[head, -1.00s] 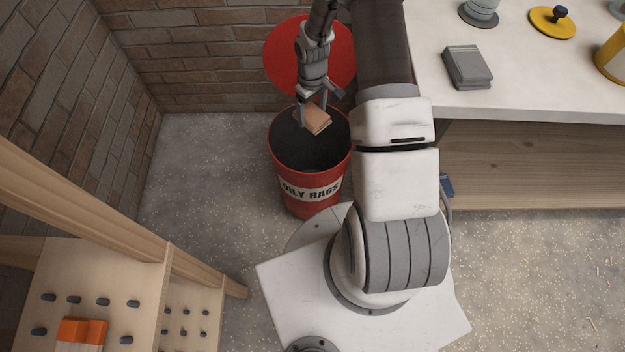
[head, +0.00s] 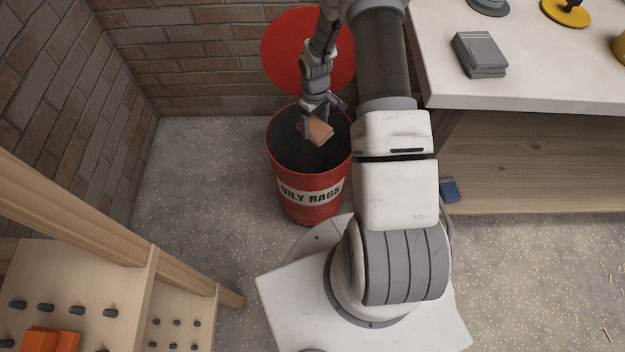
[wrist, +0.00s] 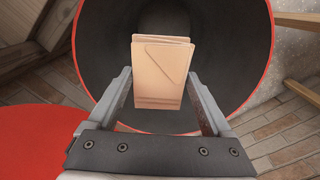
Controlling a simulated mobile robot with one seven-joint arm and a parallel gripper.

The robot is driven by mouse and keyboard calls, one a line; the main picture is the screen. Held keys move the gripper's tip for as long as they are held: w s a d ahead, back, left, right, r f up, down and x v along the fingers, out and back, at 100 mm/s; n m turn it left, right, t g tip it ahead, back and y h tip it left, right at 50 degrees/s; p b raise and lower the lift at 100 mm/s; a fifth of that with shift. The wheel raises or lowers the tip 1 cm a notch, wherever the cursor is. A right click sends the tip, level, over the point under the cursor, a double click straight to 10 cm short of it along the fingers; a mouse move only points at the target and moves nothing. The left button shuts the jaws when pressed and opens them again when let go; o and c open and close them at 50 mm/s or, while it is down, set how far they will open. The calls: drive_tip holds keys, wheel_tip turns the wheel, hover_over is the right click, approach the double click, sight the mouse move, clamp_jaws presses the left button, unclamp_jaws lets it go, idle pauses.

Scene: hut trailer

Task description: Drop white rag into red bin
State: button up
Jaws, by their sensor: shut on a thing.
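My gripper (head: 321,122) is shut on a folded tan, peach-coloured rag (head: 321,131); it does not look white. The rag also shows between both fingers in the wrist view (wrist: 161,85). The red bin (head: 312,208), labelled "OILY RAGS", stands on the floor with its mouth open. The rag and fingertips are over the bin's dark mouth; how deep they are is hard to tell. In the wrist view the bin's red rim (wrist: 268,62) surrounds the rag. The round red lid (head: 285,50) stands raised behind the bin.
A white-topped workbench (head: 520,92) on the right bears a folded grey stack (head: 478,55) and a yellow disc (head: 566,12). A wooden pegged rack (head: 75,270) stands at front left with an orange item (head: 50,340). Brick walls (head: 180,60) close off the back and left.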

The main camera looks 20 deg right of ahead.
drive_tip(key=o, duration=1)
wheel_tip(320, 180, up, 17)
drive_tip(key=p, duration=0.5)
drive_tip(key=shift+r, duration=0.2)
